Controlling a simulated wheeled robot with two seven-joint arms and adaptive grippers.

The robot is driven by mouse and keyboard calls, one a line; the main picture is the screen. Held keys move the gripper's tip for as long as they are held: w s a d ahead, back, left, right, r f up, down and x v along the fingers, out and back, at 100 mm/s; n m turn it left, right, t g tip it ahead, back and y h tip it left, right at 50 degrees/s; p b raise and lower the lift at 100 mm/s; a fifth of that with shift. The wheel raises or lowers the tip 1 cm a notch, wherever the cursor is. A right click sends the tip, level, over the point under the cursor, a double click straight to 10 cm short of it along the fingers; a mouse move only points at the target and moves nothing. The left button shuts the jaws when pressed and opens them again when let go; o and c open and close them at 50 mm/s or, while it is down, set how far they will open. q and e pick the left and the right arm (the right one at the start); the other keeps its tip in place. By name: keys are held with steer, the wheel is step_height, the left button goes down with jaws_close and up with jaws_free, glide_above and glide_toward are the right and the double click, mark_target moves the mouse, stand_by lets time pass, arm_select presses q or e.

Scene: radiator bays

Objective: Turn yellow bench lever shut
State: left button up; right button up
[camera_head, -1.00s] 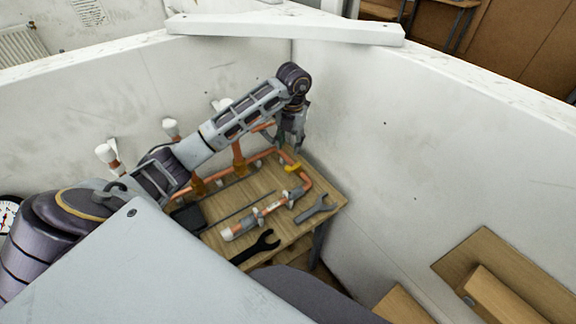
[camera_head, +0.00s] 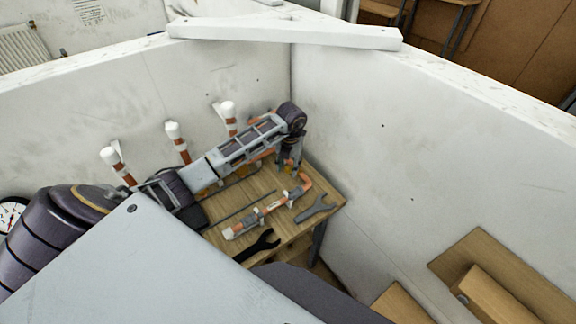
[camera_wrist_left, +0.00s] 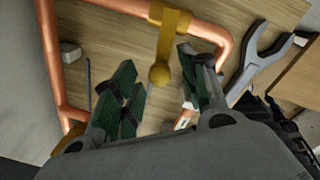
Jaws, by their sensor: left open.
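The yellow lever (camera_wrist_left: 168,38) shows in the left wrist view, crossing a copper pipe, with a round knob (camera_wrist_left: 159,74) at its near end. My left gripper (camera_wrist_left: 155,62) is open, with its green-padded fingers on either side of the knob end. I see no clear contact, and the gap between fingers and lever is hard to judge. In the head view my left gripper (camera_head: 288,167) points down over the back of the bench and mostly hides the lever. My right gripper is not in view.
The wooden bench (camera_head: 225,208) holds a copper pipe run (camera_head: 304,182), a grey wrench (camera_head: 316,207) and a black wrench (camera_head: 258,246). White walls (camera_head: 360,140) meet close behind my gripper. Upright capped pipes (camera_head: 178,142) stand along the left wall.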

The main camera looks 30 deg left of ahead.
arm_select(q)
steer(key=shift+f, duration=0.25)
jaws_close()
steer(key=shift+a, duration=0.15)
steer(key=shift+w+a+m+b, duration=0.15)
steer(key=shift+a+m+b, duration=0.1)
steer(key=shift+m+b, duration=0.4)
jaws_free()
